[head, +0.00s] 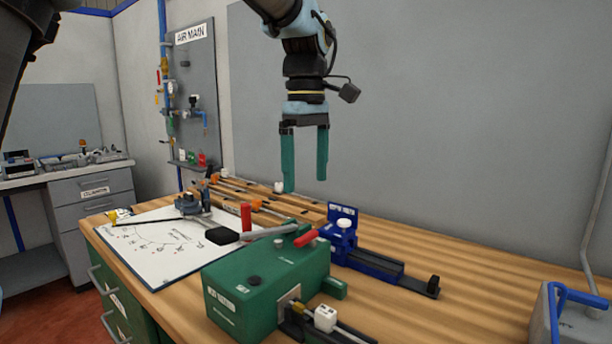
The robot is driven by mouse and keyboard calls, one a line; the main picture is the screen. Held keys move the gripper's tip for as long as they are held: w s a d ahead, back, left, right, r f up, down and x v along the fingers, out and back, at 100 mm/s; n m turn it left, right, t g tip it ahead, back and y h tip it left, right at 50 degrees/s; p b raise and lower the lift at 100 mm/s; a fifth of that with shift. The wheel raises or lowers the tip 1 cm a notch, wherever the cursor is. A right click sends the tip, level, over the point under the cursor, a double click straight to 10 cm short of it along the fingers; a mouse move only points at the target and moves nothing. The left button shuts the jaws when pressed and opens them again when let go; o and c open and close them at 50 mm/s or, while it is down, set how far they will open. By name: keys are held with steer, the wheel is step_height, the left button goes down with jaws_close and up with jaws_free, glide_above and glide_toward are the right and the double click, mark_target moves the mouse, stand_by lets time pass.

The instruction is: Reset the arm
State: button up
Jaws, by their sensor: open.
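My gripper (306,184) hangs above the back part of the wooden workbench (470,295). Its two green fingers point down and stand apart, with nothing between them. The arm comes in from the top of the head view. Below and in front of the gripper is a green box-shaped device (245,305) with a grey lever and a red-ended handle on top. A blue fixture (365,262) with an upright blue plate and a white part stands to its right. The gripper appears clear of both.
A white drawing sheet (160,255) lies at the bench's left, with a black block (222,236) at its edge. Long rods (245,195) lie along the back. A grey case with a blue handle (575,320) is at the lower right. A grey wall stands behind.

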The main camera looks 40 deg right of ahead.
steer(key=w+a+f+m, duration=0.1)
steer(key=w+a+f, duration=0.45)
steer(key=a, duration=0.45)
steer(key=w+a+f, duration=0.5)
steer(key=w+a, duration=0.2)
steer(key=a, duration=0.3)
steer(key=s+a+f+m, duration=0.1)
steer(key=a+f, duration=0.4)
steer(key=a, duration=0.5)
steer(key=s+a+f+m+t, duration=0.1)
steer(key=a+f, duration=0.4)
steer(key=a, duration=0.6)
steer(key=s+m, duration=0.1)
steer(key=s, duration=0.1)
steer(key=shift+s+f+t, duration=0.15)
steer(key=shift+s+t, duration=0.15)
steer(key=shift+s, duration=0.1)
